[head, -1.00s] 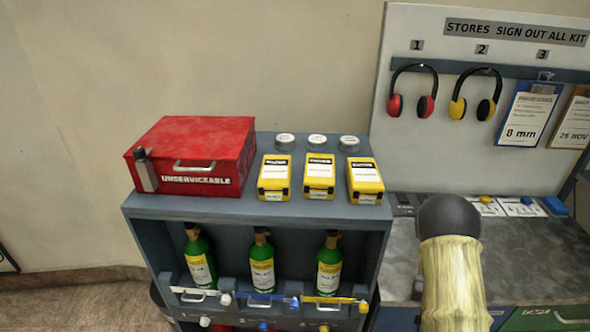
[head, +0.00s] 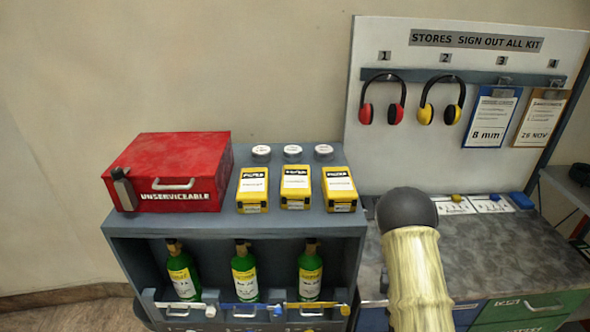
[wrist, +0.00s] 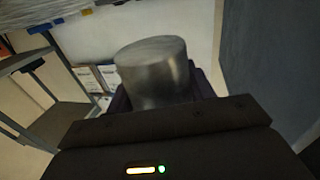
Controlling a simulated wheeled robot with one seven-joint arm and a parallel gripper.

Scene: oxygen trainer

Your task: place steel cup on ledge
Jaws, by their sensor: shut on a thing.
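The steel cup (wrist: 153,72) is a brushed grey metal cylinder in the wrist view. My gripper (wrist: 163,98) is shut on it, its dark fingers showing partly behind and beside the cup. The cup's far side and the exact finger contact are hidden. Neither the cup nor the gripper shows in the head view, where only a beige and dark grey part of my arm is seen. No surface is clearly marked as the ledge; which one it is, I cannot tell.
A grey cabinet (head: 133,228) holds a red box (head: 170,172), yellow cases, round tins and green bottles. Right of it is a worktop (head: 490,250) below a board (head: 400,150) with ear defenders and clipboards. A shelf rack (wrist: 62,125) stands left in the wrist view.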

